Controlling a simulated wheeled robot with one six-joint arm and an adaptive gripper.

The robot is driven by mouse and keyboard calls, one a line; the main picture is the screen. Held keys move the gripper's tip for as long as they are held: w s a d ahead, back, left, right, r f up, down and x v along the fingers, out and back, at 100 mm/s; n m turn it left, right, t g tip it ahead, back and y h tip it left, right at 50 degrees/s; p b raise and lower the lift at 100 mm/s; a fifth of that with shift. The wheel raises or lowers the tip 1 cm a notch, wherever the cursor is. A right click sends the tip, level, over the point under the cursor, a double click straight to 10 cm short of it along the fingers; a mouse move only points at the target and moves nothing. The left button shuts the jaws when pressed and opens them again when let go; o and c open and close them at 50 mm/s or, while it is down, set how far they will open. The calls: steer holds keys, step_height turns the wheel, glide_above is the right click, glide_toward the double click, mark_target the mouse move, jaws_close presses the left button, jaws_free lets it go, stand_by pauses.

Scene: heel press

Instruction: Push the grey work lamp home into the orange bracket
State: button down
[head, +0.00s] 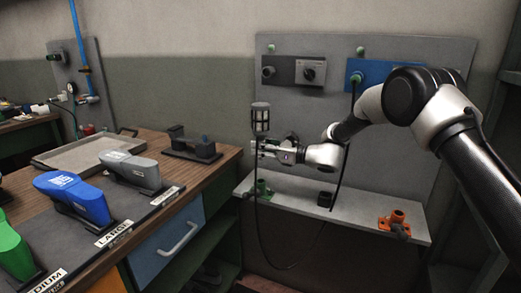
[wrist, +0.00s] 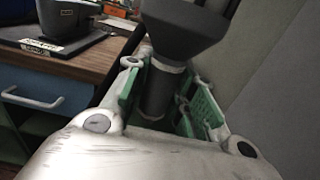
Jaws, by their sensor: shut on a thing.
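The grey work lamp (head: 260,117) stands upright with its caged head on top, held above the left end of the wall shelf. My gripper (head: 263,147) is shut on the lamp's handle. In the wrist view the dark handle and flared head of the lamp (wrist: 183,30) rise between the green-padded fingers of my gripper (wrist: 166,95). The orange bracket (head: 397,218) is on the right end of the shelf, well to the right of the lamp and apart from it. The lamp's lower end is not clear in the head view.
The shelf (head: 290,197) also carries a green bracket (head: 262,188) and a black bracket (head: 325,198). A workbench (head: 221,158) with shoes stands at left.

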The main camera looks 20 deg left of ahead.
mark_target(261, 137)
steer(key=shift+r, duration=1.8)
steer(key=s+d, duration=0.3)
steer(key=d, duration=4)
steer(key=shift+d+n+g, duration=0.3)
steer(key=shift+d, duration=0.1)
stand_by(0.3)
steer(key=shift+s+d, duration=0.15)
steer(key=shift+d, duration=0.1)
steer(key=shift+w+d+g, duration=0.3)
steer(key=shift+w+g, duration=0.2)
steer(key=shift+w, duration=0.25)
